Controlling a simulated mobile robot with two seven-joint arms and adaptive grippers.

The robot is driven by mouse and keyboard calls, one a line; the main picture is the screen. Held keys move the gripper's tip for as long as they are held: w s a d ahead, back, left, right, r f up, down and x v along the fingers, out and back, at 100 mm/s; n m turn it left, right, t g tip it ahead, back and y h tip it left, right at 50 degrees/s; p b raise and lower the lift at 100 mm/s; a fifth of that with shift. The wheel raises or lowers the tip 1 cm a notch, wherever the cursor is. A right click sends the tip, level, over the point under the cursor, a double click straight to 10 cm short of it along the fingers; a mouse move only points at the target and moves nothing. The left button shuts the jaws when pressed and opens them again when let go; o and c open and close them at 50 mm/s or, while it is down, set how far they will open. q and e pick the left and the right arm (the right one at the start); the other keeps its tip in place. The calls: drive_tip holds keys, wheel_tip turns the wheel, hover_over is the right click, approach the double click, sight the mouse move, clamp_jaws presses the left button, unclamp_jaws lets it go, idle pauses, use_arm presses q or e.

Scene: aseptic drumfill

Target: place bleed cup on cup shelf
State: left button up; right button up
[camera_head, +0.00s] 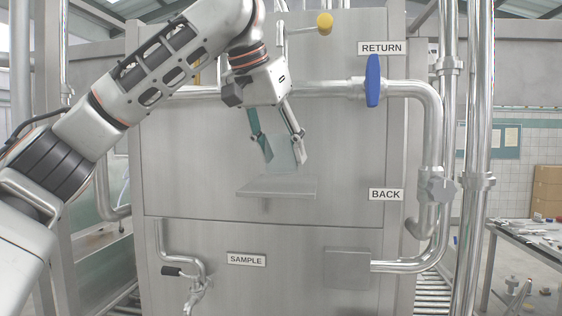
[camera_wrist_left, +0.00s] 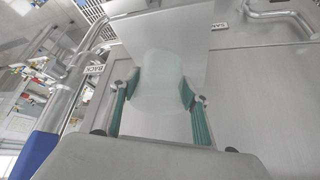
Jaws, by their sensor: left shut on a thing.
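The bleed cup (camera_head: 281,151) is a pale, translucent cup. It is between the fingers of my left gripper (camera_head: 282,150), which is shut on it. In the left wrist view the cup (camera_wrist_left: 162,80) sits upright between the two teal-padded fingertips (camera_wrist_left: 160,88). The cup shelf (camera_head: 276,187) is a small flat metal plate standing out from the steel panel. The cup is over the shelf in the head view; I cannot tell whether its base touches it. In the left wrist view the shelf (camera_wrist_left: 205,35) shows behind the cup. My right gripper is in neither view.
A blue valve handle (camera_head: 373,80) and RETURN pipe (camera_head: 320,88) are at upper right. A yellow knob (camera_head: 324,23) is above. The SAMPLE tap (camera_head: 190,283) and a second plate (camera_head: 347,269) are below. The panel around the shelf is bare.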

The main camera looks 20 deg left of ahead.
use_arm(q)
wheel_tip(320, 180, down, 2)
drive_tip(key=shift+a+f, duration=0.1)
drive_tip(key=shift+a, duration=0.05)
drive_tip(key=shift+w+a+f, duration=0.15)
drive_tip(key=shift+d, duration=0.3)
drive_tip(key=o, duration=1.1)
drive_tip(key=shift+a+f, duration=0.1)
drive_tip(key=shift+a, duration=0.1)
drive_tip(key=shift+d, duration=0.1)
